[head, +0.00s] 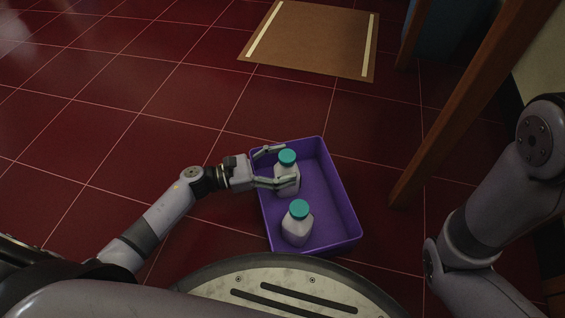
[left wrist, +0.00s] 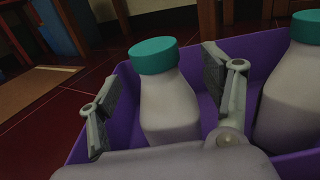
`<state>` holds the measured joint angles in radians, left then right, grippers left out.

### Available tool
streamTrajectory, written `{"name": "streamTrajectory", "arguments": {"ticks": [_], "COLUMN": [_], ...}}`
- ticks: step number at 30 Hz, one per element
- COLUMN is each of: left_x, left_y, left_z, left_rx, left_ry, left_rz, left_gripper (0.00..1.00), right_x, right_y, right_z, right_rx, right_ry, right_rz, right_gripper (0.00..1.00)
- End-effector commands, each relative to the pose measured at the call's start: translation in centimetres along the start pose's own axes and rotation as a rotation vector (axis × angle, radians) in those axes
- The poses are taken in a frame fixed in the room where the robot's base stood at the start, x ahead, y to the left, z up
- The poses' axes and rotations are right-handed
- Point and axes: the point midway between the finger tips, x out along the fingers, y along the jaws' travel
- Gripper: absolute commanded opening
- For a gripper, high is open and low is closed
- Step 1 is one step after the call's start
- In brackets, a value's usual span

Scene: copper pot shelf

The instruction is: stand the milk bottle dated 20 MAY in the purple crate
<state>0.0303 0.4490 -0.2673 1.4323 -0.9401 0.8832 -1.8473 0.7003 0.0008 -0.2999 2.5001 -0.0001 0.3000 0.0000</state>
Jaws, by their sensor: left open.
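The purple crate (head: 338,190) stands on the floor in front of my base. Two white bottles with teal caps stand upright in it, a far bottle (head: 287,178) and a near bottle (head: 298,225). No date is readable on either. My left gripper (head: 277,166) is open at the far bottle, one finger on each side of it. In the left wrist view, the far bottle (left wrist: 167,100) stands between the spread fingers, and the near bottle (left wrist: 291,95) is at the right edge. Whether the fingers touch the bottle I cannot tell. My right gripper is out of view.
A brown mat (head: 312,42) with two pale strips lies on the red tiled floor beyond the crate. A wooden leg (head: 455,118) rises to the right of the crate. The floor left of the crate is clear.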

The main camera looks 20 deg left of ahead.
Motion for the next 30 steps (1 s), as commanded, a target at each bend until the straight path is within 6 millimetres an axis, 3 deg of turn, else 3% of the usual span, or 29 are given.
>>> {"name": "streamTrajectory", "arguments": {"ticks": [8,14,24,30], "left_x": [-0.1,-0.1,-8.0,-11.0], "left_y": [-0.3,-0.2,-0.1,-0.1], "left_z": [-0.4,1.4,1.4,1.2], "left_rx": [-0.004,-0.004,-0.004,-0.003], "left_ry": [0.007,0.006,0.007,0.005], "left_rz": [-0.003,-0.003,0.001,-0.001], "left_gripper": [0.75,0.75,0.75,0.75], "right_x": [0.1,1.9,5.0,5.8], "right_y": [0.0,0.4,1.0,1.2], "right_z": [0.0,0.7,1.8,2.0], "right_rx": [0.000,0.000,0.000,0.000], "right_ry": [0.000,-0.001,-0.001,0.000], "right_rz": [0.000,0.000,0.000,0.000], "right_gripper": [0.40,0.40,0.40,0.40]}}
